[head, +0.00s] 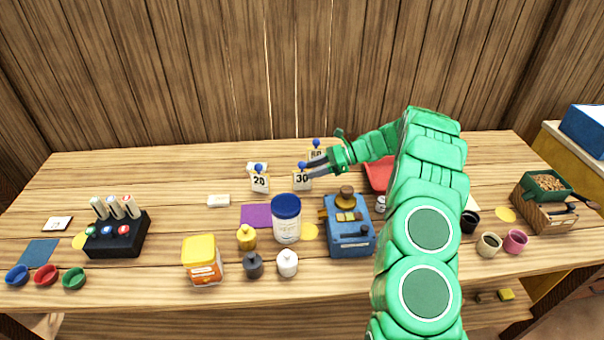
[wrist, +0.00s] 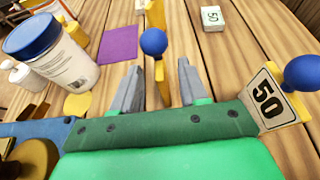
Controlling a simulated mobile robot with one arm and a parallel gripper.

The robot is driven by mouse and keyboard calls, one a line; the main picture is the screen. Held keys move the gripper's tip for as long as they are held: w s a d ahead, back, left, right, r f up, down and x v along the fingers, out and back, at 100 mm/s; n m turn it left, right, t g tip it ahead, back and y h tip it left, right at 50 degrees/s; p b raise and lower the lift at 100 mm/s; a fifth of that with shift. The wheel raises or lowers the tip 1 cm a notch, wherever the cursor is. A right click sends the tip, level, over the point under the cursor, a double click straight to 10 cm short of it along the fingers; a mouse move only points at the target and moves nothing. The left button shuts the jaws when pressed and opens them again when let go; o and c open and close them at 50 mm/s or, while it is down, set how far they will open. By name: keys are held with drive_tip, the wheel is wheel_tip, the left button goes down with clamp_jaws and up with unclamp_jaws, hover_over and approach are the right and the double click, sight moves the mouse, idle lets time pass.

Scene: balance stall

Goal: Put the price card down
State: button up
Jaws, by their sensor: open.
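The price card marked 30 (head: 302,182), on a stand with a blue ball knob, is upright on the table. My gripper (head: 308,166) is beside its top and is open. In the wrist view the blue ball (wrist: 153,42) and the thin yellow stand (wrist: 162,85) show between the two apart grey fingers (wrist: 158,76); its printed face is hidden there. The card marked 20 (head: 260,184) stands to its left. A third card (head: 317,155) stands behind it, partly covered by my gripper; it reads 50 in the wrist view (wrist: 266,100).
A small white block marked 50 (wrist: 212,18) lies on the table behind the 20 card. A blue-lidded tub (head: 287,220), a purple mat (head: 256,215) and a blue device (head: 349,240) are nearer the front. The back left of the table is clear.

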drive_tip(key=v, duration=0.6)
drive_tip(key=s+a+r+n+g+h, duration=0.25)
drive_tip(key=s+a+r+n, duration=0.25)
drive_tip(key=s+r, duration=0.45)
drive_tip(key=s+a+r+n+g+h, duration=0.1)
drive_tip(key=s+a+r+n+h, duration=0.4)
drive_tip(key=s, duration=0.8)
drive_tip(key=s+d+r+n+t+h, duration=0.1)
drive_tip(key=s+d+n+h, duration=0.2)
drive_tip(key=s, duration=1.3)
drive_tip(key=s+d+r+n+h, duration=0.2)
drive_tip(key=s+d+n, duration=0.3)
drive_tip(key=s, duration=1.1)
drive_tip(key=shift+s+d+r+t+h, duration=0.25)
drive_tip(key=shift+s+t+h, duration=0.1)
drive_tip(key=shift+h, duration=0.1)
drive_tip(key=shift+o, duration=0.5)
drive_tip(key=shift+o, duration=0.6)
